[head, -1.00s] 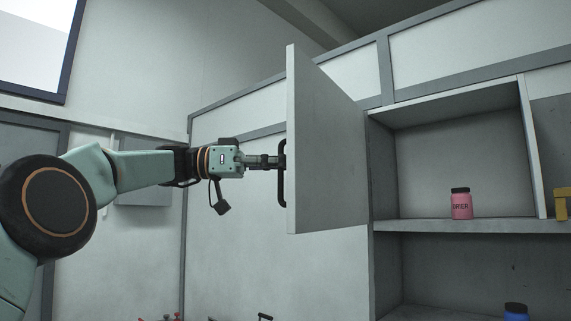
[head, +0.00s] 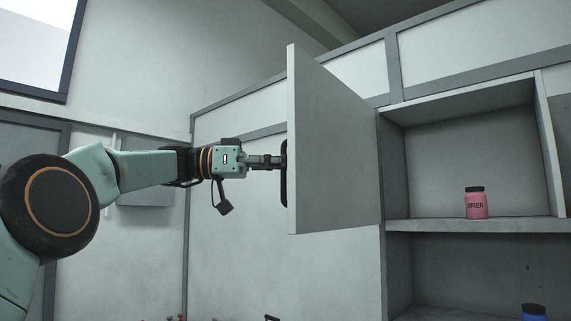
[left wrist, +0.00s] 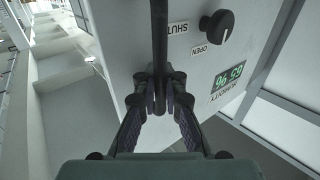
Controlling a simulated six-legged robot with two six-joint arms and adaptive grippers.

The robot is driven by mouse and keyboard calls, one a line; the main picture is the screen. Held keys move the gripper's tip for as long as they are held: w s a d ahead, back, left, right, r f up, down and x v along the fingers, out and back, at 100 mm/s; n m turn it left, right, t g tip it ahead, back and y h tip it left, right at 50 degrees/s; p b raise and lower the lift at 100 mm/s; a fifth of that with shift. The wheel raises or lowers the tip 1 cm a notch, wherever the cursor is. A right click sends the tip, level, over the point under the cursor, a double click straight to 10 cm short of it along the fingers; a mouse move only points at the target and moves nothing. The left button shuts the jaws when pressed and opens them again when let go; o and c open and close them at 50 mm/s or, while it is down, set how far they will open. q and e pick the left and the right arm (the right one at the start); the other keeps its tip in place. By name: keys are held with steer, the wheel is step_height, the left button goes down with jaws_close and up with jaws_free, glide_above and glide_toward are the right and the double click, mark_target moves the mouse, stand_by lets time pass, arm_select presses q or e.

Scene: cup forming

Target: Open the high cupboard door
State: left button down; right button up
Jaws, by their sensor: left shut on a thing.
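The high cupboard door (head: 335,150) stands swung out from the cupboard, seen at a steep angle in the head view. Its dark handle (head: 284,185) is on the door's left side. My left gripper (head: 279,162) reaches in from the left and is shut on this handle. In the left wrist view the fingers (left wrist: 160,103) close around the dark handle bar (left wrist: 160,40). The open cupboard (head: 470,150) shows its inside to the right of the door. My right gripper is not in view.
A pink jar (head: 476,203) with a dark lid stands on the cupboard shelf (head: 470,225). A blue jar (head: 533,312) is lower right. The wrist view shows a dark knob (left wrist: 217,26) with SHUT and OPEN labels and a green display (left wrist: 229,75).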

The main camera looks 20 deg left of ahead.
arm_select(q)
steer(key=c, duration=1.7)
jaws_free()
steer(key=shift+s, duration=0.1)
steer(key=shift+c, duration=0.2)
steer(key=shift+s+a+r, duration=0.1)
steer(key=shift+s, duration=0.15)
steer(key=shift+w+a, duration=0.1)
steer(key=shift+a, duration=0.15)
steer(key=v, duration=1.1)
steer(key=shift+a, duration=0.1)
steer(key=shift+s, duration=0.2)
steer(key=shift+s+a, duration=0.15)
steer(key=shift+s, duration=0.1)
